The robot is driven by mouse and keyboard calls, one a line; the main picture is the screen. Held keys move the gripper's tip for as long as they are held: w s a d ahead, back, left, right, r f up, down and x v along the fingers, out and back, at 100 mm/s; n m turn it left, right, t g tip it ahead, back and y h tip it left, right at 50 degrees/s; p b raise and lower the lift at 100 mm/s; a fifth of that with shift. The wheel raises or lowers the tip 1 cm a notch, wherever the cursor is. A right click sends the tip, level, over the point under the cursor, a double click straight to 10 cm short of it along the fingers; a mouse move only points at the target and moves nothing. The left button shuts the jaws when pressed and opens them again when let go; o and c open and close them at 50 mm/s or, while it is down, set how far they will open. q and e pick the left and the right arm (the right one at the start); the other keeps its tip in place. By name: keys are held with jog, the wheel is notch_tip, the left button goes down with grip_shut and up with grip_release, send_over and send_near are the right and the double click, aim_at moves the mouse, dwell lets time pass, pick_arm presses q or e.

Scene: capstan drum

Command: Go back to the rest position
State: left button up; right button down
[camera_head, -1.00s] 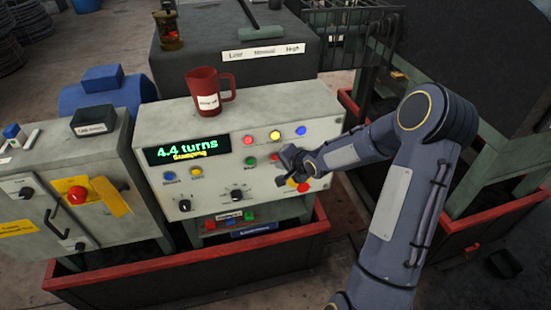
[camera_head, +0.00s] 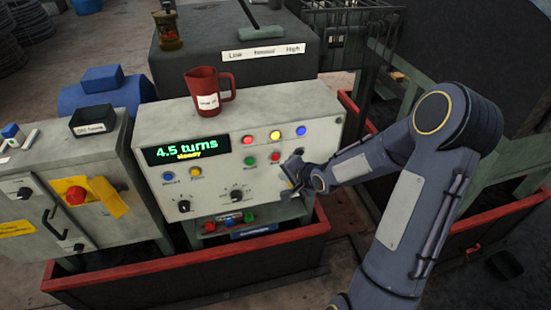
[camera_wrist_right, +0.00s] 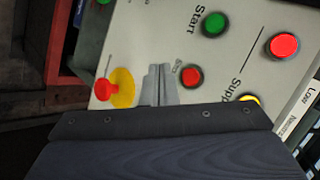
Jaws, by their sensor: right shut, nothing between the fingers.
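My right gripper (camera_head: 293,168) is shut and empty in front of the right side of the grey control panel (camera_head: 215,120). In the right wrist view its closed fingers (camera_wrist_right: 159,84) show between the small red button (camera_wrist_right: 190,75) and a red mushroom button on a yellow base (camera_wrist_right: 121,88). I cannot tell whether the fingers touch the panel. The display (camera_head: 187,150) reads "4.5 turns" with a yellow word below it, too blurred to read surely. My left gripper is not in view.
A red jug (camera_head: 209,88) stands on top of the panel. A grey cabinet (camera_head: 60,195) with a red button and a yellow tag stands at the left. A red-rimmed tray (camera_head: 190,265) surrounds the panel's base. A wire basket (camera_head: 350,35) stands behind at the right.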

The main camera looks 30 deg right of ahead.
dwell(0.6)
jog(key=s+a+r+n+g+h, duration=0.1)
jog(key=s+a+r+n, duration=0.15)
jog(key=s+r, duration=0.35)
jog(key=s+a+r+n+g, duration=0.1)
jog(key=s+r+n, duration=0.3)
jog(key=s+r, duration=0.25)
jog(key=s+a+n+g+y, duration=0.1)
jog(key=s+a+n, duration=0.1)
jog(key=s+a, duration=0.2)
jog(key=s+a+r+n+g+y, duration=0.1)
jog(key=s+a+n+y, duration=0.1)
jog(key=s, duration=0.8)
jog(key=shift+s+a+r+n, duration=0.25)
jog(key=shift+a+n, duration=0.6)
jog(key=shift+a, duration=0.3)
